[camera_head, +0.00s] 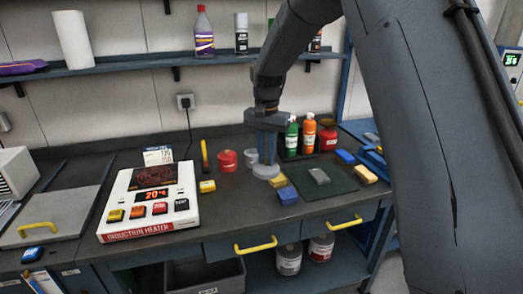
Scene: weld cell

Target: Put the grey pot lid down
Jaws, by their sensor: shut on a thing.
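My gripper (267,160) points down over the middle of the dark workbench (230,222) and is shut on the grey pot lid (265,172). The lid is a light grey disc, roughly level, low over the bench top. I cannot tell whether it touches the bench. The fingers hide part of the lid and its knob.
A red pot (227,161) stands left of the gripper. An induction heater (152,203) stands farther left. Blue (287,195) and yellow (278,181) blocks lie close on the right, beside a dark green mat (335,190). Green (291,138) and orange (309,135) bottles stand behind.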

